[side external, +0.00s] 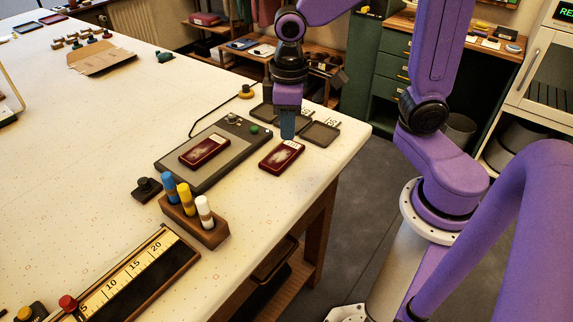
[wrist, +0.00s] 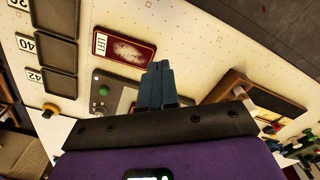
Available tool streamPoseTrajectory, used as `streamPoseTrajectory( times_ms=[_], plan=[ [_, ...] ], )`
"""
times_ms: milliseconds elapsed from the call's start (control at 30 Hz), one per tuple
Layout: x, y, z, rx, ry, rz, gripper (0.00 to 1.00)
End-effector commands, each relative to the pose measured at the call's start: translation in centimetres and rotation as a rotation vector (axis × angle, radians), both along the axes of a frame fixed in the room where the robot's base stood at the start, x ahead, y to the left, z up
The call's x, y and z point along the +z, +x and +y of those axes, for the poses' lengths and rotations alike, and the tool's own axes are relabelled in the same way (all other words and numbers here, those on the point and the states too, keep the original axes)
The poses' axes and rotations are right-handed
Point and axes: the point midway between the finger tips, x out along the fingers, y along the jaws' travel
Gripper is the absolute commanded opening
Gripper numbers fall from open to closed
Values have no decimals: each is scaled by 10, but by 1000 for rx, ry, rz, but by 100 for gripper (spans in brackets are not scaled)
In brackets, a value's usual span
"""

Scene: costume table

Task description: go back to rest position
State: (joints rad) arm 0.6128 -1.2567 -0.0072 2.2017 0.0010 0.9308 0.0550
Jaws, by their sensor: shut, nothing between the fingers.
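My gripper (side external: 288,126) is in the side external view, pointing down over the right part of the white table (side external: 90,190). Its blue fingers are together with nothing between them. They are just above and behind a dark red case (side external: 282,157) that lies on the table. In the wrist view my gripper's fingertips (wrist: 160,66) show at the middle, beside the same red case (wrist: 122,46) with its white label. Whether the fingertips touch the case cannot be told.
A grey device (side external: 213,151) carries another red case (side external: 205,151). Dark trays (side external: 320,133) lie behind my gripper. A wooden block with blue, yellow and white markers (side external: 194,222) and a ruler board (side external: 140,280) are at the front. A green cabinet (side external: 385,80) stands beyond the table.

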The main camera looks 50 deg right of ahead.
Motion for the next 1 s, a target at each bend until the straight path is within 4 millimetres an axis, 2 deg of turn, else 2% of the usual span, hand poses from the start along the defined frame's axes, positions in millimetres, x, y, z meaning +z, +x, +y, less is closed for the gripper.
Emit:
streamPoseTrajectory(
  times_ms=[33,300,500,700,1000],
  plan=[
    [1,-17,0,50,2,-2,0],
    [0,-94,-7,298,6,-7,0],
    [-4,-137,-20,443,10,-10,0],
    [-6,-154,-26,506,11,-9,0],
    [-6,-155,-27,511,11,-9,0]
  ],
)
